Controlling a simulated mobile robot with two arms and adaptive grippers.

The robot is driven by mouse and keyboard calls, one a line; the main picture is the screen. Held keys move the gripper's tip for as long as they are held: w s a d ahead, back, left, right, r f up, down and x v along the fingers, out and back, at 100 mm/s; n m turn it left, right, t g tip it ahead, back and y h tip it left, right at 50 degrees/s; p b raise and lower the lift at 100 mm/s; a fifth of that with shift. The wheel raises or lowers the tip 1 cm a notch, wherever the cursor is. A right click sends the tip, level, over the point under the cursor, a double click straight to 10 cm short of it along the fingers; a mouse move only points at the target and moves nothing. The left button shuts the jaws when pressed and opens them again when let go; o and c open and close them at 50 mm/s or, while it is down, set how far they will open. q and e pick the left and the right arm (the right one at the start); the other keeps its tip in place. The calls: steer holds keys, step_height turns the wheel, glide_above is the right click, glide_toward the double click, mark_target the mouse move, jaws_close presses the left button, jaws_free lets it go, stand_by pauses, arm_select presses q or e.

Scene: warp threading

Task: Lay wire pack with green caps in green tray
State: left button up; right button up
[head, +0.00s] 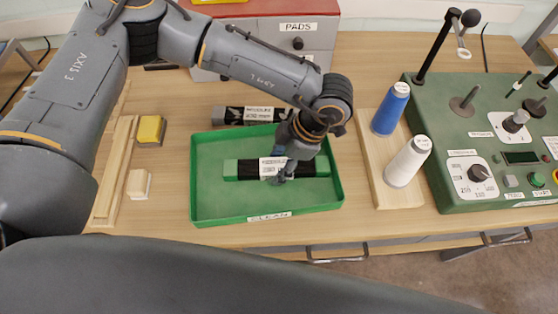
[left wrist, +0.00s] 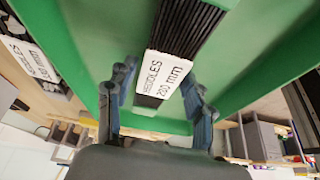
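The wire pack with green caps (head: 247,169) lies flat inside the green tray (head: 205,208), a dark bundle with a white label around its middle. In the left wrist view, the pack's label (left wrist: 165,75) reads "NEEDLES" and sits between my fingers. My left gripper (head: 279,178) points down over the pack's middle in the tray. In the left wrist view, the fingers of the left gripper (left wrist: 160,95) stand apart on either side of the pack, with some gap showing. The pack's far end is cut off in that view. My right gripper is not in view.
Another dark labelled pack (head: 248,115) lies behind the tray. A wooden board (head: 380,192) with blue (head: 391,108) and white (head: 408,162) spools stands to the right, beside a green control panel (head: 450,195). A yellow block (head: 150,130) is at left; a drawer box (head: 290,38) stands behind.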

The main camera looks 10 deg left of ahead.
arm_select(q)
steer(key=shift+r, duration=0.1)
steer(key=shift+r, duration=0.15)
steer(key=b+v, duration=0.2)
steer(key=v, duration=1)
stand_by(1.1)
